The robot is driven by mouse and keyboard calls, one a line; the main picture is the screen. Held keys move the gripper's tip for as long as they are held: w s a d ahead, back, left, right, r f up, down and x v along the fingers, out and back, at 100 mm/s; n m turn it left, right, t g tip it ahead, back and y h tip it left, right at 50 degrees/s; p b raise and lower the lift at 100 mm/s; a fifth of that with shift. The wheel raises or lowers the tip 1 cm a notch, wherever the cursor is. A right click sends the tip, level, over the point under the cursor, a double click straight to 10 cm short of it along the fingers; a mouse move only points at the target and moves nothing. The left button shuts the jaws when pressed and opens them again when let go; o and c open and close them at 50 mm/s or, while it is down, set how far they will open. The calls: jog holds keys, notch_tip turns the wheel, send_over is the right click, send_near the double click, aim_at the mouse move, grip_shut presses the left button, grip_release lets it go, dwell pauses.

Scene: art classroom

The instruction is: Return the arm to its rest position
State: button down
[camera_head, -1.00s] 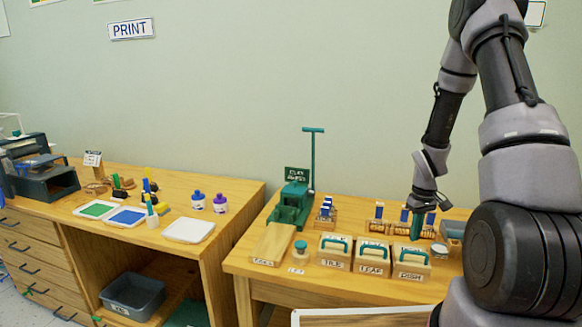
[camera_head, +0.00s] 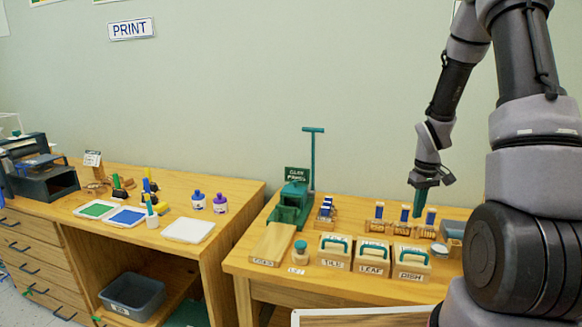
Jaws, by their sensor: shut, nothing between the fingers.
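My gripper (camera_head: 419,205) hangs at the end of my arm, pointing down, in the right part of the head view. Its teal fingers are shut with nothing between them. It is above the back right of the wooden table (camera_head: 340,288), close to a row of blue-topped items in small wooden holders (camera_head: 404,216). Whether the fingertips touch these items cannot be told. My arm comes down from the upper right and hides part of the wall and the table's right end.
Wooden boxes with teal handles (camera_head: 371,255) stand in front of the gripper. A green press with a tall lever (camera_head: 295,200) stands to the left. The left bench (camera_head: 150,240) holds ink pads, bottles and a white slab (camera_head: 188,230).

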jog(key=s+a+r+m+t, duration=0.2)
jog(key=a+r, duration=0.1)
jog(key=r, duration=0.7)
jog(key=s+a+r+m+t, duration=0.1)
jog(key=s+a+r, duration=0.2)
jog(key=r, duration=0.7)
jog(key=s+a+r+m+t+y, duration=0.1)
jog(key=s+a+r+t, duration=0.1)
jog(key=s+r, duration=0.4)
jog(key=s+a+r+m+t+y, duration=0.1)
jog(key=s+a+r+m, duration=0.1)
jog(key=s+a+r, duration=0.2)
jog(key=s+r, duration=0.2)
jog(key=s, duration=0.2)
jog(key=shift+s+a+r+t, duration=0.2)
jog(key=shift+s+a+t, duration=0.15)
jog(key=shift+s+t, duration=0.05)
